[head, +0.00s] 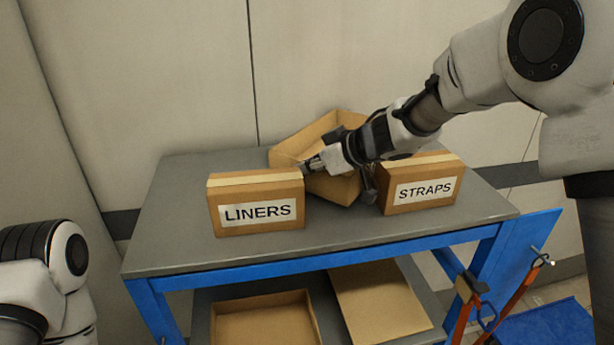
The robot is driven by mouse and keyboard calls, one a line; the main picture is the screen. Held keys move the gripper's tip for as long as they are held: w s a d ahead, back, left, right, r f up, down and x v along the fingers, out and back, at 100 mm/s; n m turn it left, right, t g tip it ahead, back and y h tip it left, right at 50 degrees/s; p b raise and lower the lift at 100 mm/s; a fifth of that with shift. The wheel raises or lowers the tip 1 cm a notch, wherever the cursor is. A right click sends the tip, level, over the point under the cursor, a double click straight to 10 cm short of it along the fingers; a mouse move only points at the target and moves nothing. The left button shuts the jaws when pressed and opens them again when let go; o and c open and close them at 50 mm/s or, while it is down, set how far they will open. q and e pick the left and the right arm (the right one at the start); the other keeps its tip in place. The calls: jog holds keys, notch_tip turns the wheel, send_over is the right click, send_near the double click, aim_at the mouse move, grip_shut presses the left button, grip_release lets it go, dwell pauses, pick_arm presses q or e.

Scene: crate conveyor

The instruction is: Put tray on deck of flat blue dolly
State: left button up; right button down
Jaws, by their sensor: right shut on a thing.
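A shallow open cardboard tray (340,187) is tilted up over the back of the grey table top, behind and between two boxes. My right gripper (312,163) reaches in from the right and is shut on the tray's near edge. My wrist and the boxes hide parts of the tray, and I cannot tell whether it touches the table. A flat blue deck (550,325), seemingly the dolly, lies low at the bottom right and is partly cut off by the frame. Its visible part is bare. My left gripper is out of view.
A LINERS box (257,190) and a STRAPS box (425,205) stand on the blue-framed table (175,240). A lower shelf holds an open carton (262,301) and a flat cardboard piece (378,300).

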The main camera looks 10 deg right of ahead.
jog(key=shift+f, duration=0.85)
jog(key=shift+w+f, duration=0.2)
jog(key=shift+w, duration=0.05)
jog(key=c, duration=1.6)
grip_release()
jog(key=shift+s+r, duration=0.2)
jog(key=shift+s, duration=0.05)
